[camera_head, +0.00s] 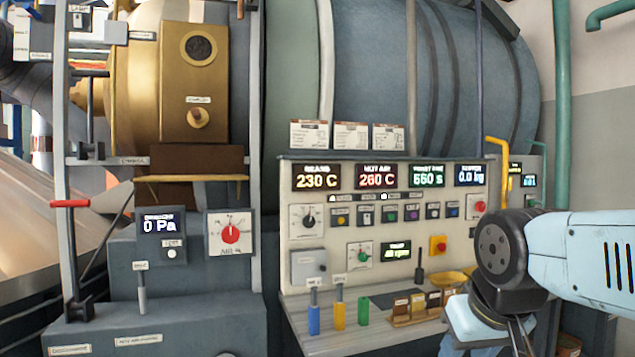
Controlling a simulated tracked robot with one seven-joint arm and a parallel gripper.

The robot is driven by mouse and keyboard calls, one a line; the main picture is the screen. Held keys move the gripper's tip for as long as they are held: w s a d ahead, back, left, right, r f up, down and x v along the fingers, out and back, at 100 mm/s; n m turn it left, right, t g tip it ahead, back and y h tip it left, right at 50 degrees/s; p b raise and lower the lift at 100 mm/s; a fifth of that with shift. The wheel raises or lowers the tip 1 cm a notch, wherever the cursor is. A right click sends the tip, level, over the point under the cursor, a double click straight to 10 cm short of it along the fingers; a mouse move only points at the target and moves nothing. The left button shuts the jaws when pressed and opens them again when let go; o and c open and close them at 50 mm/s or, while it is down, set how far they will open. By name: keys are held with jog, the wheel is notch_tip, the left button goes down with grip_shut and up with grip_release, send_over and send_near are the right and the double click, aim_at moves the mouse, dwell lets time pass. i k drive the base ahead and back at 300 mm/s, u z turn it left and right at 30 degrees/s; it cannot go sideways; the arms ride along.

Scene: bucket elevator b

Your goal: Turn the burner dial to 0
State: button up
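Three dials show on the machine front. A black-knobbed dial (308,217) on a white plate sits at the upper left of the light control panel; its label is too small to read, so I cannot confirm it is the burner dial. A green-knobbed dial (364,256) sits lower right of it. A red-knobbed dial (230,235), with a label that looks like "AIR %", is on the separate grey housing to the left. My gripper (505,338) is at the lower right, apart from all the dials. Its fingertips are not clearly visible, so its opening cannot be told.
Displays (317,177) read 230 C, 260 C, 560 s and 0.0 kg. Coloured buttons (411,212) line the panel. On the ledge stand blue, yellow and green handles (338,310) and a wooden sample rack (416,306). A yellow pipe (497,150) rises at the panel's right.

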aim_at(308, 221)
jog(key=z, duration=0.05)
jog(key=i, duration=1.15)
